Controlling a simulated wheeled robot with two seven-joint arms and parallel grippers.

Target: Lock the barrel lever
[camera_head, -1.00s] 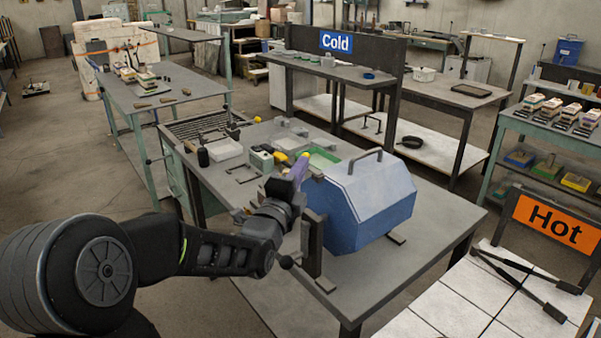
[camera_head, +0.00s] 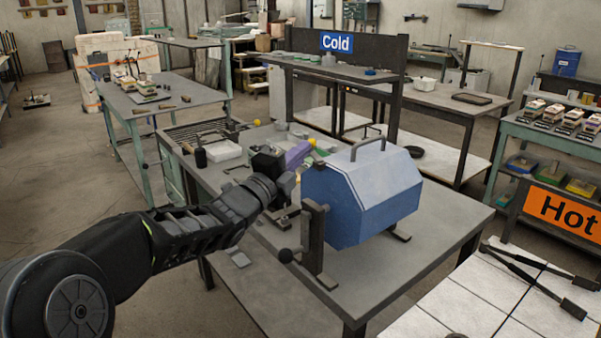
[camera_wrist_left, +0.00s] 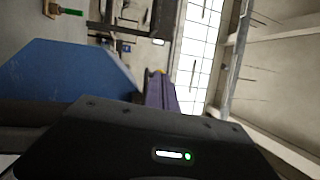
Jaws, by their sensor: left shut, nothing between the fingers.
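The blue barrel (camera_head: 362,200) is a faceted drum with a grey top handle (camera_head: 367,143), on the grey table. A dark upright bracket (camera_head: 314,240) stands at its near left end. My left gripper (camera_head: 308,146) has purple fingers with a yellow tip, shut and empty. It is behind the barrel's upper left end, above the knob and apart from it. In the left wrist view the purple fingers (camera_wrist_left: 158,92) show beside the blue barrel (camera_wrist_left: 65,70); the knob is not seen there. My right gripper is not in view.
A white block (camera_head: 223,150) and small items lie at the table's back left. An orange "Hot" sign (camera_head: 562,213) and long-handled tools (camera_head: 530,280) on white tiles are at right. A "Cold" rack (camera_head: 345,60) stands behind.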

